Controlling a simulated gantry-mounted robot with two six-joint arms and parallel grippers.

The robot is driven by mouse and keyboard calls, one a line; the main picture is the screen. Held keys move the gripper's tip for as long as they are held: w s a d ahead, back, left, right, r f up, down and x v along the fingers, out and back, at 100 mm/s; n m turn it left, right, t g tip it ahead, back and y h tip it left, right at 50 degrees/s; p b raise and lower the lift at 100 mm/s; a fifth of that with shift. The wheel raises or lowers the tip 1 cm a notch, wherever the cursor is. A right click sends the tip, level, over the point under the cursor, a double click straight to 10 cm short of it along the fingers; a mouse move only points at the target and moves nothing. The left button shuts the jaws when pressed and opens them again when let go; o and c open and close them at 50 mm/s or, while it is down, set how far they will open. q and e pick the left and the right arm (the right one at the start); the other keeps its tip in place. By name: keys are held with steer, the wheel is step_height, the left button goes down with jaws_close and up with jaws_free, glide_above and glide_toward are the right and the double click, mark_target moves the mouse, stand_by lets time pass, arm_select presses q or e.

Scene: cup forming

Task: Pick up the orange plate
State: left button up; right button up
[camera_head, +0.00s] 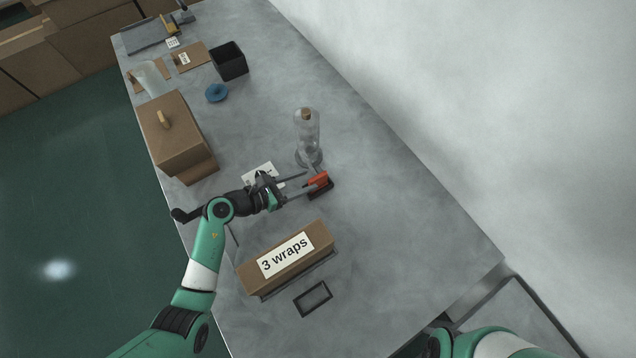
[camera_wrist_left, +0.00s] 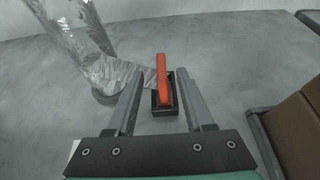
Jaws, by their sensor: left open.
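The orange plate (camera_head: 317,179) is a small upright piece standing in a dark holder (camera_head: 322,190) on the grey table. In the left wrist view the orange plate (camera_wrist_left: 162,82) shows edge-on, upright in the black holder (camera_wrist_left: 170,108). My left gripper (camera_head: 298,183) is open, with its fingers pointing at the plate. In the left wrist view the fingers (camera_wrist_left: 163,108) lie on either side of the plate and holder, with a gap to each. I cannot tell whether the fingertips are level with the plate. My right gripper is not in view.
A clear bottle with a cork (camera_head: 307,135) stands close behind the plate. A brown box labelled "3 wraps" (camera_head: 287,258) and a dark frame (camera_head: 313,299) are in front. A brown lidded box (camera_head: 175,135) stands at left. The table's right side is clear.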

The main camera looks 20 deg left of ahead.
mark_target(316, 177)
arm_select(q)
steer(key=b+x, duration=0.2)
steer(key=x, duration=0.2)
steer(key=shift+d+f, duration=0.15)
steer(key=shift+d, duration=0.05)
steer(key=shift+w+d, duration=0.2)
steer(key=shift+w, duration=0.2)
steer(key=shift+c, duration=0.3)
jaws_close()
